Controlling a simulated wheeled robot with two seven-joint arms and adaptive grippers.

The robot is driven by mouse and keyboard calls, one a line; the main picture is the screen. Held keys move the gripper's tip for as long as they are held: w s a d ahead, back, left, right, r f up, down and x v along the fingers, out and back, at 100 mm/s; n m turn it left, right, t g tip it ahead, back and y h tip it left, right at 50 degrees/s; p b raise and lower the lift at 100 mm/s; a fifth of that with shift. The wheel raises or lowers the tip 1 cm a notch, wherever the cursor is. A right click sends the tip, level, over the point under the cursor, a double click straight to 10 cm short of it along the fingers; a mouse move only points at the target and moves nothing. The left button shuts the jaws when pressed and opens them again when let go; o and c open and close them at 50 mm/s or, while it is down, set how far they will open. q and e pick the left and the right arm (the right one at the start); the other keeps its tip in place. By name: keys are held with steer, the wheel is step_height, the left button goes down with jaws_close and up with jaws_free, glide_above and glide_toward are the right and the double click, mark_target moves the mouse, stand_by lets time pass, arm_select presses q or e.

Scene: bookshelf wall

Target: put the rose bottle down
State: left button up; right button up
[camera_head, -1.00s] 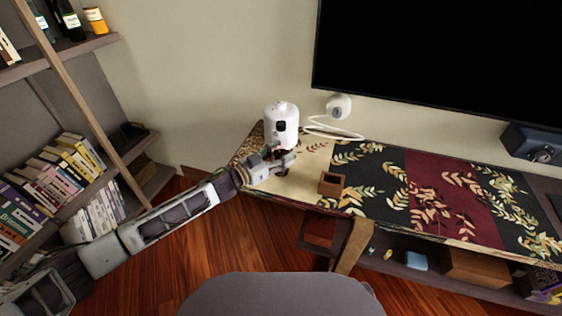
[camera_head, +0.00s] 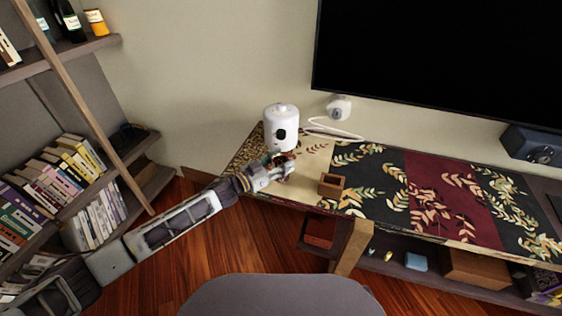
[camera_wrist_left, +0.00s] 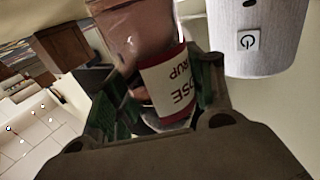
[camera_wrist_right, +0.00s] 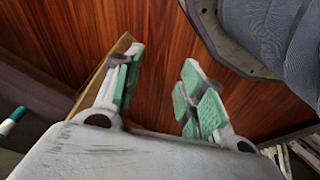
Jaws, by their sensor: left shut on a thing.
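My left gripper (camera_head: 284,171) is shut on the rose bottle (camera_head: 291,155), at the left end of the cloth-covered cabinet top (camera_head: 312,152). The left wrist view shows the bottle (camera_wrist_left: 165,82) between the fingers (camera_wrist_left: 155,100), with a white label with red edges reading "…OSE …RUP". Its base is hidden, so I cannot tell whether it touches the top. A white rounded appliance (camera_head: 281,130) stands just behind the bottle; its power mark shows in the left wrist view (camera_wrist_left: 255,45). My right gripper (camera_wrist_right: 158,95) is open and empty above the wooden floor.
A small open wooden box (camera_head: 332,185) stands to the right of the bottle. A white round device (camera_head: 339,108) with a cable is behind. A black screen (camera_head: 440,60) hangs above the cabinet. A bookshelf (camera_head: 85,175) stands at left. The cloth's middle is clear.

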steer(key=shift+w+r, duration=0.25)
steer(key=shift+w, duration=0.3)
arm_select(q)
steer(key=shift+f, duration=0.1)
arm_select(e)
steer(key=shift+s, duration=0.1)
arm_select(q)
steer(key=o, duration=1.1)
steer(key=shift+f, duration=0.15)
steer(key=shift+c, duration=0.2)
steer(key=o, duration=0.4)
arm_select(e)
steer(key=shift+s, duration=0.5)
steer(key=shift+w+r, duration=0.1)
steer(key=shift+w, duration=0.15)
